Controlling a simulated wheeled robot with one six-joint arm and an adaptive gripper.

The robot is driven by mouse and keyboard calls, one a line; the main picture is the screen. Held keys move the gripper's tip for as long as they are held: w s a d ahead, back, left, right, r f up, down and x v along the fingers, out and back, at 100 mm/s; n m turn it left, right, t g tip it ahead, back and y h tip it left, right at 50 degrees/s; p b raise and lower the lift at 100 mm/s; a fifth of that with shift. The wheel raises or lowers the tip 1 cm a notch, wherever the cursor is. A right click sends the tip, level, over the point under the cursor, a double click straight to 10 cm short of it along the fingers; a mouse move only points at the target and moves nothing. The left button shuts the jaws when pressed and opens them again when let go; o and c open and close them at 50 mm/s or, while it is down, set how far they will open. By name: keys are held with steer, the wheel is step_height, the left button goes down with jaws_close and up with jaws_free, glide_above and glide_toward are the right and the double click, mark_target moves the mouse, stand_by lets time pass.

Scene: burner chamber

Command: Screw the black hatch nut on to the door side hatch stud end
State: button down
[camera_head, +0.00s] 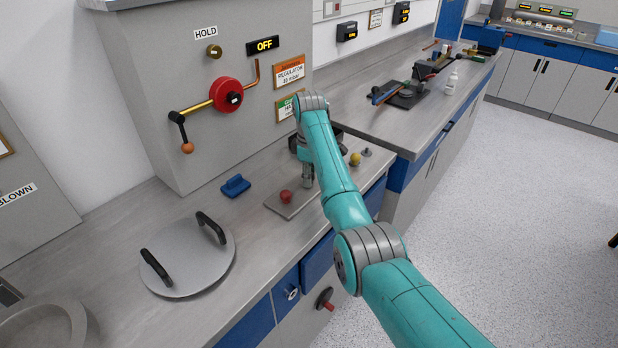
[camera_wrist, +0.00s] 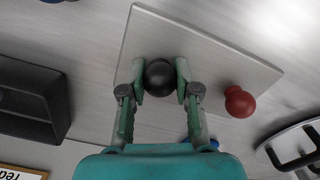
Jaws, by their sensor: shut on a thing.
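The black hatch nut (camera_wrist: 160,76) is a dark round knob between my gripper's fingertips in the wrist view. My gripper (camera_wrist: 160,84) is shut on it, with one finger on each side. Below the nut in that view lies a flat grey plate (camera_wrist: 190,40). I cannot tell whether the nut touches the plate. In the head view my gripper (camera_head: 307,181) points down over the plate (camera_head: 290,209) on the bench, and the nut cannot be made out there. I cannot identify the door side hatch stud end in either view.
A red knob (camera_head: 286,197) stands on the plate beside my gripper. A yellow knob (camera_head: 355,159) is to the right. A blue block (camera_head: 235,185) and a round metal lid (camera_head: 195,265) with two black handles lie left.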

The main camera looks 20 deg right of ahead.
steer(key=shift+s+a+f, duration=0.1)
steer(key=shift+a+f, duration=0.05)
steer(key=shift+f, duration=0.05)
steer(key=m, duration=0.6)
steer(key=shift+f, duration=0.1)
steer(key=m, duration=0.5)
steer(key=shift+s+m, duration=0.1)
steer(key=shift+m, duration=0.2)
steer(key=c, duration=0.8)
jaws_free()
steer(key=shift+f, duration=0.1)
steer(key=shift+o, duration=0.2)
steer(key=shift+r, duration=0.2)
steer(key=shift+r, duration=3.1)
